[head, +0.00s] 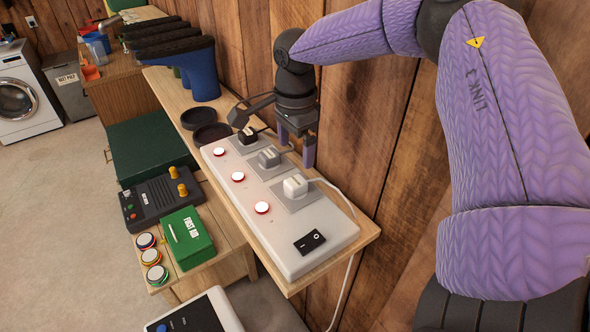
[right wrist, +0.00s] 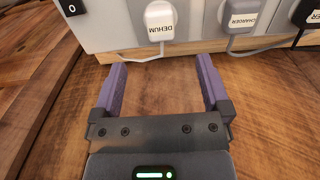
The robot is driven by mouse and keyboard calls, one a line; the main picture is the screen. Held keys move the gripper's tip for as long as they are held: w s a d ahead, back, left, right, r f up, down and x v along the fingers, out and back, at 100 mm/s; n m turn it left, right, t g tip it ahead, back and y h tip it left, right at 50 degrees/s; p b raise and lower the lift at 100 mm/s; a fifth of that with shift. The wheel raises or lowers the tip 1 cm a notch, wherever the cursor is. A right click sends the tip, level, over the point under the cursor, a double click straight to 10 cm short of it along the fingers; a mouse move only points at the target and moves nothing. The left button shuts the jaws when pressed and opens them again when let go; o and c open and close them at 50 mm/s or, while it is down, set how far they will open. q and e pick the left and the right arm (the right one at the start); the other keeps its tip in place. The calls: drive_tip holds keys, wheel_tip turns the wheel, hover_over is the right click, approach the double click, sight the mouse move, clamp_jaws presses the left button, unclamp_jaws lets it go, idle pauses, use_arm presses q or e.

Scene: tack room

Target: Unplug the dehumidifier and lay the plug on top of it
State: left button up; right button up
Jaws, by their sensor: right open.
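A white plug labelled DEHUM (right wrist: 160,20) sits in the near socket of a white power strip (head: 325,222); it also shows in the head view (head: 295,186). Its white cord runs right and down past the shelf edge. My right gripper (head: 297,148) is open and empty, over the wall side of the strip. In the right wrist view its purple fingers (right wrist: 160,78) point toward the DEHUM plug, apart from it. A pale appliance with a dark panel (head: 195,316) is partly cut off at the bottom; I cannot tell whether it is the dehumidifier. My left gripper is not in view.
A grey CHARGER plug (head: 269,157) and a black plug (head: 247,136) fill the other sockets. Lit round buttons and a rocker switch (head: 309,242) are on the strip. The plank wall (head: 385,130) is close. A green first aid box (head: 187,238) stands on the lower bench.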

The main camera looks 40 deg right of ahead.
sight(296, 180)
drive_tip(key=shift+d+f, duration=0.1)
drive_tip(key=shift+f, duration=0.1)
wheel_tip(296, 180, down, 8)
drive_tip(key=b, duration=0.7)
drive_tip(key=shift+f, duration=0.4)
drive_tip(key=shift+b, duration=0.3)
